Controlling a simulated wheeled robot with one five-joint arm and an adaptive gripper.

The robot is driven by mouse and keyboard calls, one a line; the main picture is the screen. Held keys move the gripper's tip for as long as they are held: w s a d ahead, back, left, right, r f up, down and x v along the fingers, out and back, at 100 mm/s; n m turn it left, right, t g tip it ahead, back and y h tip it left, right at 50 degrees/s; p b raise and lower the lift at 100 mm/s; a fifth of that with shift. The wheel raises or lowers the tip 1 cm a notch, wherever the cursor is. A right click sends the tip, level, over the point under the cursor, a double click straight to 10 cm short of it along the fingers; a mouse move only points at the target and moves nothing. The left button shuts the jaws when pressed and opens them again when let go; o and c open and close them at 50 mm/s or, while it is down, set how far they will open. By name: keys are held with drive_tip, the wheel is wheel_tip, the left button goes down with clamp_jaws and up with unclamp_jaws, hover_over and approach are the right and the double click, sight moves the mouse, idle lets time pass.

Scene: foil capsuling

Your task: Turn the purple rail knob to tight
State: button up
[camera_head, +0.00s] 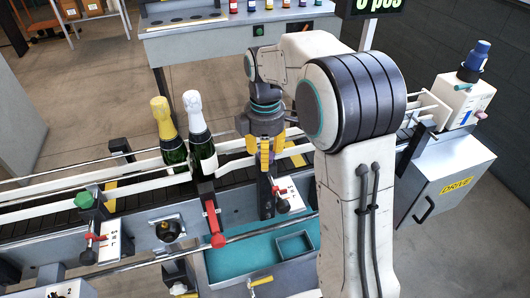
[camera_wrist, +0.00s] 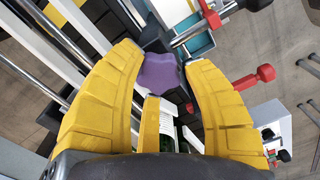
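In the head view my gripper (camera_head: 268,160) points down over the near side of the conveyor, right of the bottles. The knob is hidden there behind the gripper. No mark of its tightness can be read.
A gold-topped bottle (camera_head: 169,130) and a white-topped bottle (camera_head: 200,135) stand on the conveyor to the left. A red-ended lever (camera_head: 214,225) and a red-knobbed clamp (camera_head: 283,205) are close by. A green knob (camera_head: 85,200) sits far left, a teal tray (camera_head: 228,264) below.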

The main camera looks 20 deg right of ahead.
drive_tip(key=c, duration=0.7)
